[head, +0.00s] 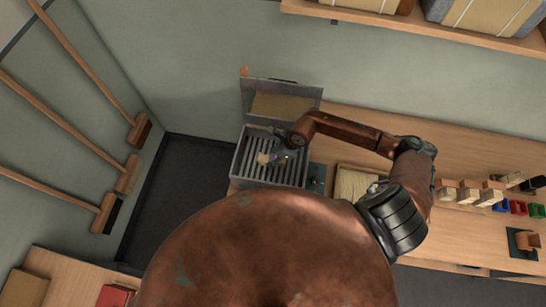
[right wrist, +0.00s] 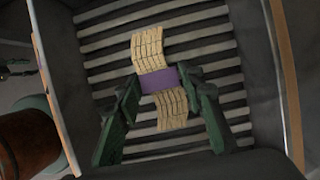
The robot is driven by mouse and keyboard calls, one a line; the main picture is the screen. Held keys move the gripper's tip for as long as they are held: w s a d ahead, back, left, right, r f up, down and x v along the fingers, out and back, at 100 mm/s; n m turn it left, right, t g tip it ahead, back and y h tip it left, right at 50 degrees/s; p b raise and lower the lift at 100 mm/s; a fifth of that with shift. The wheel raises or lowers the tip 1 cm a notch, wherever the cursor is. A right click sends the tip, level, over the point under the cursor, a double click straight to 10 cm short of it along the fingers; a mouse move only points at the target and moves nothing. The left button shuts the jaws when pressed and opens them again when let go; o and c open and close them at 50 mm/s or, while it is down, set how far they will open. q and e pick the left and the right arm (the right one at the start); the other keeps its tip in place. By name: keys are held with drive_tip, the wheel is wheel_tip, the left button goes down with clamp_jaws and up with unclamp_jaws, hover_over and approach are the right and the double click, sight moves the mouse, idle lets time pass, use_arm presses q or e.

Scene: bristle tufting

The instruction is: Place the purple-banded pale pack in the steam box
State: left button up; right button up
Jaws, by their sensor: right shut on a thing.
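The pale pack (right wrist: 150,50) with its purple band (right wrist: 159,79) is between the fingers of my right gripper (right wrist: 162,95), which is shut on it around the band. In the right wrist view the pack is over the slatted floor of the steam box (right wrist: 95,60); I cannot tell whether it touches the slats. In the head view the open steam box (head: 240,165) stands on the bench with its lid (head: 283,104) raised at the back.
A bundle of pale bristle (head: 352,184) lies right of the box. Several wood blocks (head: 468,192) and small coloured bins (head: 518,207) stand farther right. Brooms (head: 130,172) hang on the left wall. A shelf (head: 420,27) runs above the bench.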

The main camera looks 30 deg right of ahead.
drive_tip(key=o, duration=1.2)
drive_tip(key=b+v, duration=0.2)
drive_tip(key=v, duration=1)
